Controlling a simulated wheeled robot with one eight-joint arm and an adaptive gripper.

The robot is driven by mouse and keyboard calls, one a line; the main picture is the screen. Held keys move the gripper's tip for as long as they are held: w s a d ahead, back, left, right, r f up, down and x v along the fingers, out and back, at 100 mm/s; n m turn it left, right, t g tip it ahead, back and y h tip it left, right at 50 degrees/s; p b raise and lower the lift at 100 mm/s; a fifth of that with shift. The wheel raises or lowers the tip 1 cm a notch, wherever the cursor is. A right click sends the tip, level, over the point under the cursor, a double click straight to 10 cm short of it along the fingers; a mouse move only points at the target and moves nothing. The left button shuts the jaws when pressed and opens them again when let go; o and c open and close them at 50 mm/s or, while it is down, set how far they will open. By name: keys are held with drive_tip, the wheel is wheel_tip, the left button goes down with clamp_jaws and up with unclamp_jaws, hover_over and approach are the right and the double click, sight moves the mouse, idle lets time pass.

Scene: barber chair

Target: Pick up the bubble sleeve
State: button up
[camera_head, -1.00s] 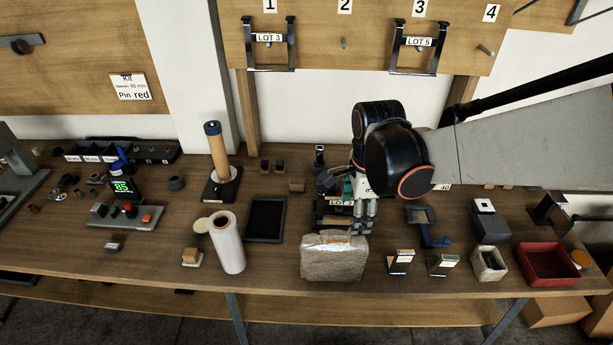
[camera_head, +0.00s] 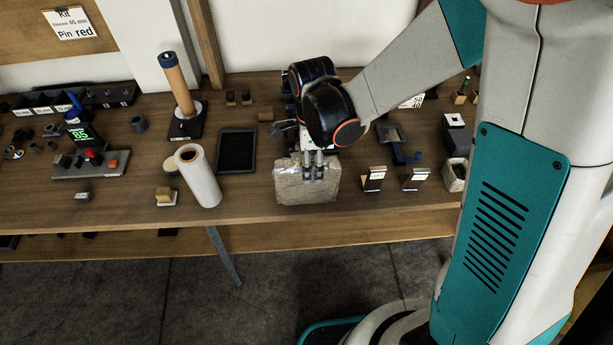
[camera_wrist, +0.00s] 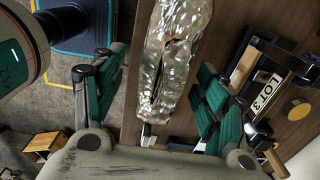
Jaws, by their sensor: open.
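The bubble sleeve (camera_head: 290,190) is a silvery, wrinkled, translucent pouch standing on the wooden bench near its front edge. In the wrist view the sleeve (camera_wrist: 178,60) runs up the middle, with a dark slit-like opening along it. My gripper (camera_head: 314,166) is over the top of the sleeve in the head view. In the wrist view my gripper (camera_wrist: 155,92) is open, one teal-padded finger on each side of the sleeve. Gaps show between the fingers and the sleeve, so it is not clamped. My wrist and fingers hide part of its top.
A white film roll (camera_head: 198,177) and a black tray (camera_head: 237,152) stand to the left. Two small card stands (camera_head: 373,179) are close on the right. Behind is a LOT 3 holder (camera_wrist: 268,92). The bench edge is just in front.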

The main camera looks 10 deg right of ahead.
drive_tip(key=f, duration=0.1)
drive_tip(key=f+b, duration=0.1)
drive_tip(key=f, duration=0.1)
drive_tip(key=f+b, duration=0.1)
drive_tip(key=f, duration=0.1)
drive_tip(key=shift+w+d+f, duration=0.1)
drive_tip(key=shift+w+d, duration=0.05)
drive_tip(key=shift+w, duration=0.15)
drive_tip(key=shift+c, duration=0.6)
drive_tip(key=c, duration=0.9)
